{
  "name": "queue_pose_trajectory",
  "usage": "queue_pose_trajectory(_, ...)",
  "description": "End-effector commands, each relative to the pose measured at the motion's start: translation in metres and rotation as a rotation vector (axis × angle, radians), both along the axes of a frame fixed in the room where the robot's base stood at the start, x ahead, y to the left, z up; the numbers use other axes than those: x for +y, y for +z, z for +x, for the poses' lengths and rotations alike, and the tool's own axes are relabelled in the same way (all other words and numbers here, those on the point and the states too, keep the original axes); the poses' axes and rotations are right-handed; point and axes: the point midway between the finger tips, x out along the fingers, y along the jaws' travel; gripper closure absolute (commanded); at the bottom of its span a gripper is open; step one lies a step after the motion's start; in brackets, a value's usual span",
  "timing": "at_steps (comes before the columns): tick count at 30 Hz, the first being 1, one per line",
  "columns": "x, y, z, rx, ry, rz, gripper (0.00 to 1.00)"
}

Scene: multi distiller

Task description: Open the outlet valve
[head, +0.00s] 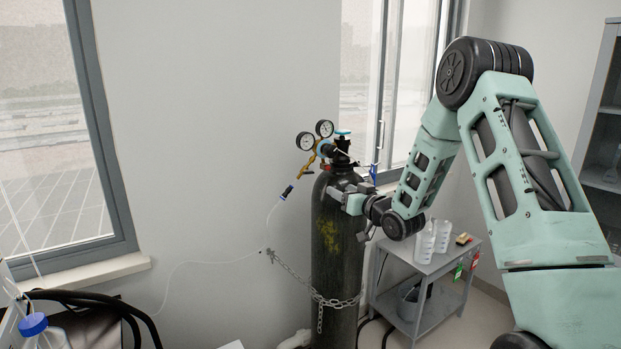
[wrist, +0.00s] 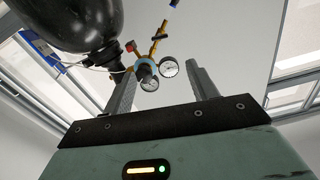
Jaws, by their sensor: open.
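A dark gas cylinder (head: 331,245) stands upright by the wall, its rounded top also showing in the wrist view (wrist: 85,22). A brass regulator (head: 318,153) with two round gauges (head: 315,135) sits at its top. The brass outlet fitting (head: 306,171) slopes down left to a blue-and-black connector and thin hose; in the wrist view, the brass stem (wrist: 155,46) carries a small dark crosspiece, perhaps the outlet valve's handle. Whether it is open cannot be told. My gripper (wrist: 161,70) is open and empty, with the regulator framed between and beyond its fingers. In the head view it overlaps the cylinder's shoulder.
A chain (head: 318,296) runs around the cylinder to the wall. A grey cart (head: 425,262) with white bottles stands to its right. A thin hose (head: 190,264) crosses the wall at left. The wall left of the regulator is clear.

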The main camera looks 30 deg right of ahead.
Motion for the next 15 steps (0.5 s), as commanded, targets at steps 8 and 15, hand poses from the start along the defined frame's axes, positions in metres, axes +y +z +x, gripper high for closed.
queue_pose_trajectory(8,0.002,0.004,0.037,0.0,0.003,0.0,0.42)
queue_pose_trajectory(15,0.004,0.005,0.087,-0.001,0.002,0.0,0.42)
